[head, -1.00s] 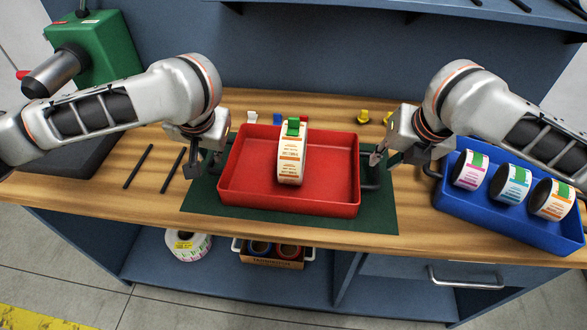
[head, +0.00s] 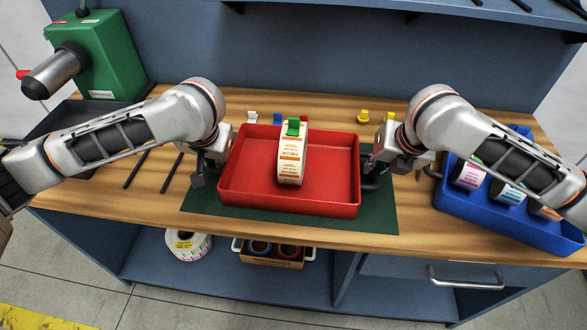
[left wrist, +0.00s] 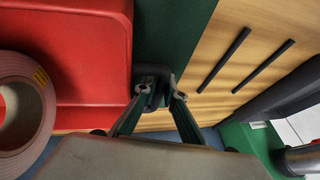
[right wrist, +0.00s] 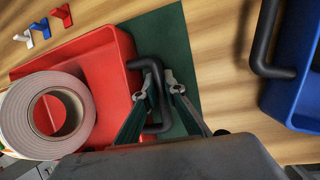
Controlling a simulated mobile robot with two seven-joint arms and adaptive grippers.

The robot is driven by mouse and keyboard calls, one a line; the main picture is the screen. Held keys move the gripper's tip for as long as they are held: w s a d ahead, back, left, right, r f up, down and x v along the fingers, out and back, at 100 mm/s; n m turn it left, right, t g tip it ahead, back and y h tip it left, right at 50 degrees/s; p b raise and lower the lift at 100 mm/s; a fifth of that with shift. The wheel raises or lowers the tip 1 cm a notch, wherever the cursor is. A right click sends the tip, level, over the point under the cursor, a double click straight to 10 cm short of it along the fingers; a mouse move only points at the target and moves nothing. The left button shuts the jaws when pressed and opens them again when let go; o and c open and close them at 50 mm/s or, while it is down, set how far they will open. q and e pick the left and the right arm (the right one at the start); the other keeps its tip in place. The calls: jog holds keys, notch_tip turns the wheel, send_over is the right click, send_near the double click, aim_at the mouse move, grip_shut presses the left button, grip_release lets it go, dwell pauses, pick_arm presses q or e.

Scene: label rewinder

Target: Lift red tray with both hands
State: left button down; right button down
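The red tray (head: 330,190) sits level on a dark green mat (head: 384,222) and holds a label roll (head: 291,160) with a green tab. Each short side has a black handle. My left gripper (head: 204,172) is at the left handle; in the left wrist view its fingertips (left wrist: 162,93) are apart, with the dark handle (left wrist: 150,70) between them. My right gripper (head: 374,166) is at the right handle; in the right wrist view its fingertips (right wrist: 158,93) stand apart on either side of the handle (right wrist: 157,125). The left handle is mostly hidden in the head view.
A blue tray (head: 455,205) with label rolls stands close on the right, partly under my right arm. Two black rods (head: 172,172) lie left of the mat. A green machine (head: 108,60) stands back left. Small coloured clips (head: 363,116) lie behind the tray.

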pick_arm(q)
jog(key=shift+w+r, duration=0.1)
jog(key=shift+r, duration=0.15)
pick_arm(e)
jog(key=shift+w+r, duration=0.1)
jog(key=shift+r, duration=0.15)
